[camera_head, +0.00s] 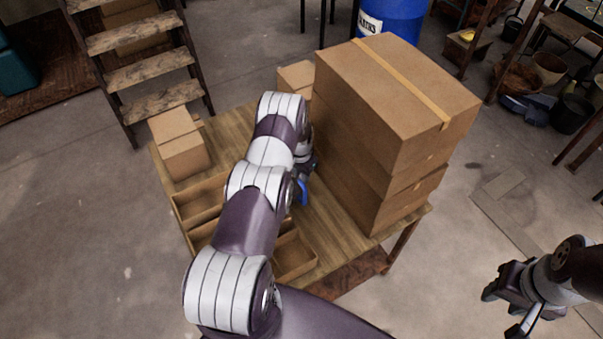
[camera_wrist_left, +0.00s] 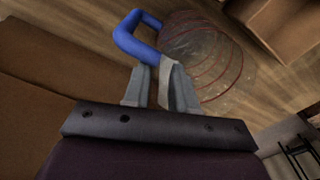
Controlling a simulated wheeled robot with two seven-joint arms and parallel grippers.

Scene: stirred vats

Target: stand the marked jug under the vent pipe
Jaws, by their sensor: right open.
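A clear jug (camera_wrist_left: 205,55) with red rings and a blue handle shows in the left wrist view, over the wooden table. In the head view only a bit of its blue handle (camera_head: 303,192) shows beside my left arm. My left gripper (camera_wrist_left: 157,85) has its fingers close together at the handle's near end and looks shut on it. My arm hides most of the jug in the head view, so I cannot tell if its base touches the table. My right gripper (camera_head: 504,308) is open and empty, off the table at the lower right. I see no vent pipe.
Large stacked cardboard boxes (camera_head: 390,110) fill the table's right side. A divided cardboard tray (camera_head: 293,255) and a smaller box (camera_head: 180,145) are on its left. A wooden stepladder (camera_head: 140,65) and a blue drum (camera_head: 393,18) stand behind. Bare table (camera_head: 335,240) shows at the front.

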